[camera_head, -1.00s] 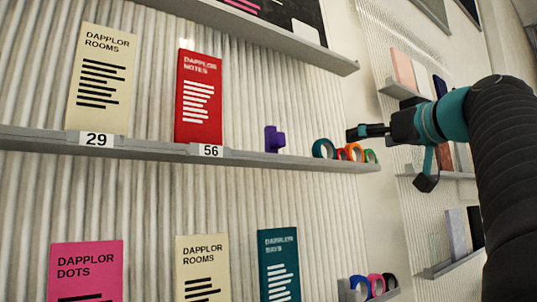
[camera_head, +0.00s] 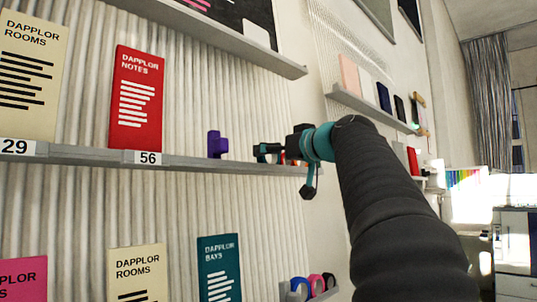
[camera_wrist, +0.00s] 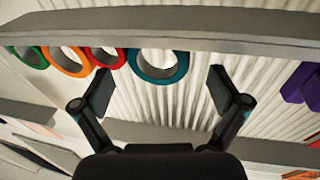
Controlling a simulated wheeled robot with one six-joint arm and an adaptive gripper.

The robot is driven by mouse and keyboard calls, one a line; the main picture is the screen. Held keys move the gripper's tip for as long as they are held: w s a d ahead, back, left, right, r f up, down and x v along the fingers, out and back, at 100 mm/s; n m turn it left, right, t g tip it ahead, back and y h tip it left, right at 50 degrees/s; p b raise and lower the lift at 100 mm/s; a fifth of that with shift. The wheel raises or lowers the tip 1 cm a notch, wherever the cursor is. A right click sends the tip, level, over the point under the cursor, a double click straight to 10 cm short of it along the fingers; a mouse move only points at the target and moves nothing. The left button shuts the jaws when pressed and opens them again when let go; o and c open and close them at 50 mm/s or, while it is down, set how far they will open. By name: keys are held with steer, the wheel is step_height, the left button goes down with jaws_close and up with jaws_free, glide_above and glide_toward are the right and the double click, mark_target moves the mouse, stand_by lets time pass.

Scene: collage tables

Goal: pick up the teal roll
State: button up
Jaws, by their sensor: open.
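The teal roll (camera_wrist: 150,79) shows in the wrist view as a ring against the grey shelf (camera_wrist: 240,46), which crosses the top of that view. My gripper (camera_wrist: 161,80) is open, with one finger on each side of the roll's line. The fingers look apart from the roll, but I cannot tell how deep they reach around it. In the head view my gripper (camera_head: 262,152) is at the right end of the middle shelf (camera_head: 210,163) and hides most of the rolls there.
A red roll (camera_wrist: 106,65), an orange roll (camera_wrist: 80,70) and a green roll (camera_wrist: 38,65) sit close beside the teal one. A purple block (camera_head: 217,145) stands on the shelf, left of my gripper in the head view. More rolls (camera_head: 316,283) lie on a lower shelf.

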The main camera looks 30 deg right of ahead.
steer(key=shift+w+a, duration=0.1)
steer(key=shift+w, duration=0.6)
steer(key=c, duration=1.1)
steer(key=shift+o, duration=0.2)
